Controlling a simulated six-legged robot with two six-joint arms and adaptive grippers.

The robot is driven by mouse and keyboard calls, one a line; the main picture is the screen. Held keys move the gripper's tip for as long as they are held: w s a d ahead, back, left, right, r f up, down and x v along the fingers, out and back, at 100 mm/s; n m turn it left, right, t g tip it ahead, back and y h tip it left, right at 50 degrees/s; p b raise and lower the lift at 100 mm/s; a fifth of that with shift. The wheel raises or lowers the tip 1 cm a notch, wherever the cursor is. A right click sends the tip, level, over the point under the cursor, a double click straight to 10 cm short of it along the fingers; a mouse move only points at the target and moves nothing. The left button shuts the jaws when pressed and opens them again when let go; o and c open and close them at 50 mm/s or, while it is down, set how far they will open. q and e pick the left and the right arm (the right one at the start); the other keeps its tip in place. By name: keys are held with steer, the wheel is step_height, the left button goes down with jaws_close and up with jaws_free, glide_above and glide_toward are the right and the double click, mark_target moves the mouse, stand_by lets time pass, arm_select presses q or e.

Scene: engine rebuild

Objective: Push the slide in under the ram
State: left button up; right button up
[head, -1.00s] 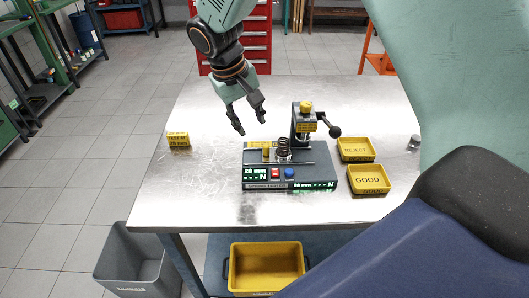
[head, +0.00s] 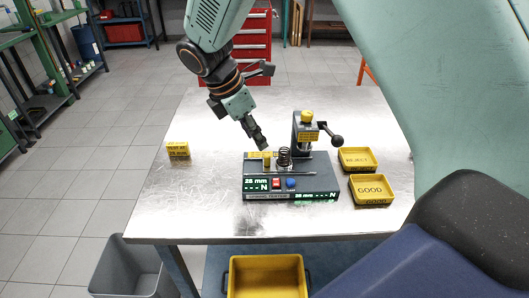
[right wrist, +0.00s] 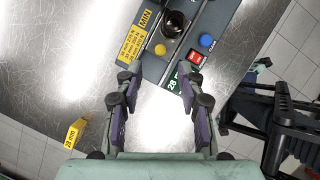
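The spring tester (head: 250,196) is a dark grey base on the metal table. Its slide carries a yellow knob (head: 267,159) and a dark coil spring (head: 284,157), left of the ram column (head: 300,130). The ram has a yellow cap and a lever (head: 336,140). In the right wrist view the yellow knob (right wrist: 160,49) and spring (right wrist: 174,22) lie beyond the fingertips. The right wrist view shows the gripper (right wrist: 160,73) open and empty. My left gripper is not in view.
Yellow trays marked REJECT (head: 357,159) and GOOD (head: 371,188) stand right of the tester. A small yellow block (head: 178,149) lies at the table's left. The front tester panel has a red switch (head: 276,183) and blue button (head: 291,182). The table's left side is mostly clear.

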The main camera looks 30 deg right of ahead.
mark_target(267, 155)
steer(key=b+x, duration=0.1)
steer(key=x, duration=0.6)
steer(key=shift+f, duration=0.15)
steer(key=shift+s, duration=0.1)
jaws_close()
stand_by(0.5)
